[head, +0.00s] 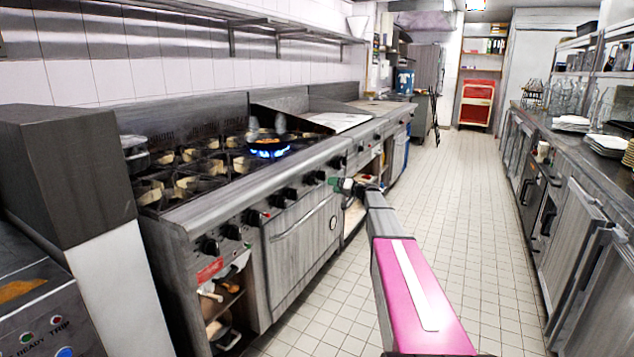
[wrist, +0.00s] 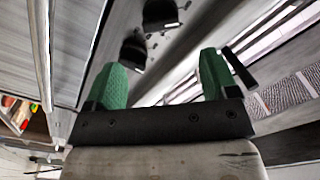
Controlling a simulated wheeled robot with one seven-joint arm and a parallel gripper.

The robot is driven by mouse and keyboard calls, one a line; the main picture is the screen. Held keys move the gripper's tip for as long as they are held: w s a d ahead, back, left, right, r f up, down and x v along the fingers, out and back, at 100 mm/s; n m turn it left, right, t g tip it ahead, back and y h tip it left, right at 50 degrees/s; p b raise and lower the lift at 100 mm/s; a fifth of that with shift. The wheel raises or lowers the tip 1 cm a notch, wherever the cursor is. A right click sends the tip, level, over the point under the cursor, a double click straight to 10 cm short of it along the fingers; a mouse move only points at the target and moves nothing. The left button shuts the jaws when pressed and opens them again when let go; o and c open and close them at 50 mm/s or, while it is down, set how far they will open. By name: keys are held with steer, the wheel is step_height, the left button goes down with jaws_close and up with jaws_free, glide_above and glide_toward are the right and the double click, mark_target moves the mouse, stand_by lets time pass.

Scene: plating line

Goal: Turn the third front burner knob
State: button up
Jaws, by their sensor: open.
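A row of black burner knobs runs along the front of the range (head: 190,214). Counting from the near left end, the third knob (head: 252,217) shows clearly in the head view. My gripper (head: 335,182) is farther along the row, beside the knobs at the far end of the oven door, and apart from the third knob. In the wrist view the green fingers (wrist: 163,72) are spread apart with nothing held between them. Two black knobs, one upper (wrist: 160,14) and one lower (wrist: 133,50), lie beyond the fingertips; I cannot tell which of the row they are.
A pan (head: 268,138) sits over a blue flame on the stovetop. The oven door (head: 300,232) and its handle lie below the knobs. Open shelves (head: 228,300) are at the near left. The tiled aisle (head: 450,230) is clear; a counter with plates (head: 604,143) lines the right.

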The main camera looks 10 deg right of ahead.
mark_target(317, 182)
steer(key=x, duration=1)
steer(key=shift+w+a, duration=0.1)
steer(key=shift+a, duration=0.15)
steer(key=c, duration=0.9)
